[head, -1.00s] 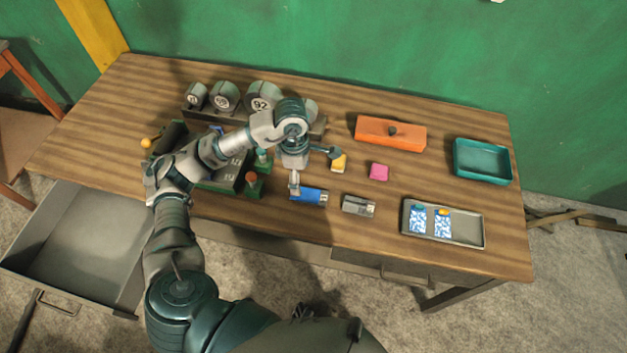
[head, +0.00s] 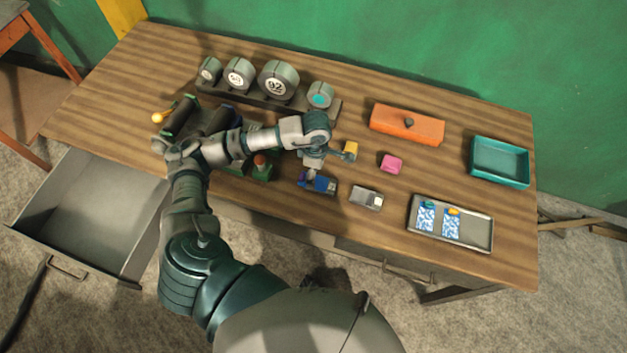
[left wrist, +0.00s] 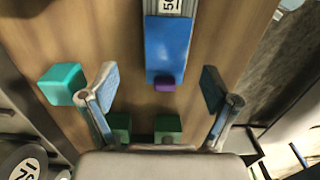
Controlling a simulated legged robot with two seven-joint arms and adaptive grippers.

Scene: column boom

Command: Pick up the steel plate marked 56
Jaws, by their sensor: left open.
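In the head view a blue-ended piece (head: 320,184) with a metallic part at its right lies near the table's front middle. The left wrist view shows its blue end (left wrist: 168,45), a small purple part (left wrist: 164,85) and a steel part with a white label (left wrist: 170,6). My right gripper is not in view.
A grey piece (head: 366,197) and a pink block (head: 391,163) lie to the right. A yellow block (head: 351,148) is close to my fingers. An orange block (head: 405,124), teal tray (head: 500,178), grey tray (head: 470,232) and round numbered weights (head: 278,82) stand around. A drawer (head: 90,215) is open.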

